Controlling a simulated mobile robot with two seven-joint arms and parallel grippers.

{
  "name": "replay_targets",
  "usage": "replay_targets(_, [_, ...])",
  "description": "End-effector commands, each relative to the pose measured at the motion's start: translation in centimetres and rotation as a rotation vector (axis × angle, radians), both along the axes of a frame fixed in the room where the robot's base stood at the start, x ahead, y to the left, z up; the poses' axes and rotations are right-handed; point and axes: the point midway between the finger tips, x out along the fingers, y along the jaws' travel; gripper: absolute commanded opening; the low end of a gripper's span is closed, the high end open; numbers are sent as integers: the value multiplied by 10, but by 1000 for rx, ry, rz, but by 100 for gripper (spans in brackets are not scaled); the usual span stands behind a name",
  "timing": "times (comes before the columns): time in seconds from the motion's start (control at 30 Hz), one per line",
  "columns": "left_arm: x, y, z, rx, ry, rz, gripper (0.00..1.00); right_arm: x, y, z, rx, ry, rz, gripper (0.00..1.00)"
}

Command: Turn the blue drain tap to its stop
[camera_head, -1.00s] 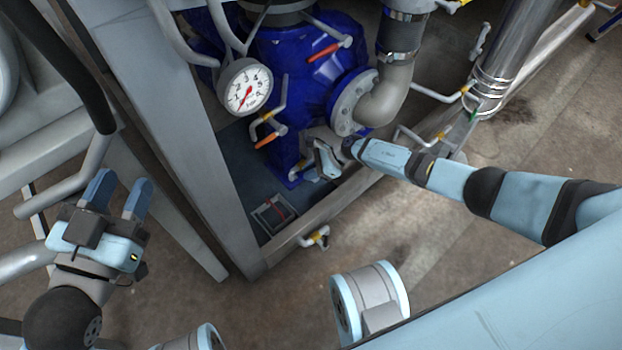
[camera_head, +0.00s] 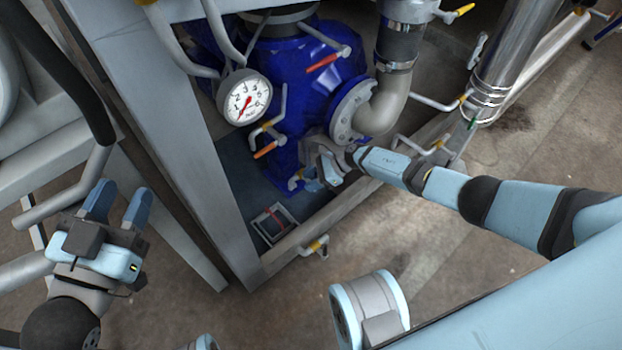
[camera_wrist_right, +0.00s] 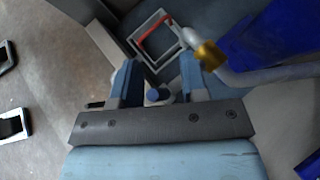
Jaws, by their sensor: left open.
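A small blue piece, which looks like the drain tap's handle (camera_wrist_right: 153,95), shows between the two fingers of my right gripper (camera_wrist_right: 160,85) in the right wrist view. The fingers are apart, with a gap on each side of it. In the head view my right gripper (camera_head: 312,184) is low at the foot of the blue pump body, and I cannot make out the tap there. My left gripper (camera_head: 119,197) is open and empty at the left, in front of the grey frame.
The blue pump body (camera_head: 310,85) carries a pressure gauge (camera_head: 246,98) and red and orange levers. A grey frame post (camera_head: 170,120) stands left of it. A bent pipe with a brass fitting (camera_wrist_right: 207,55) is close to my right gripper. A square floor frame (camera_head: 272,224) lies nearby.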

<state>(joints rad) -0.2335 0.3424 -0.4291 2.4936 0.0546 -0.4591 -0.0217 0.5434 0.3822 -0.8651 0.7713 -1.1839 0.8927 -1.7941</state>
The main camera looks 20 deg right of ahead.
Motion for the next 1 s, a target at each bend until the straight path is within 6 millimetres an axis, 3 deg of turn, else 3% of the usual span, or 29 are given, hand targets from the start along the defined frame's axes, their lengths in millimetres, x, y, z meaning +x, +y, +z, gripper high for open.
replay_targets(0.27, [0,0,5,-8,8,-2,42,-2,-8,7,-1,-1,1,40])
replay_targets(0.43, [-2,-3,10,-41,66,-8,42,-8,-35,27,-3,0,-2,40])
replay_targets(0.7, [-14,-10,1,-117,209,-12,42,-20,-83,61,-2,0,0,40])
replay_targets(1.0, [-21,-13,-6,-157,281,-12,42,-26,-109,78,0,0,0,40])
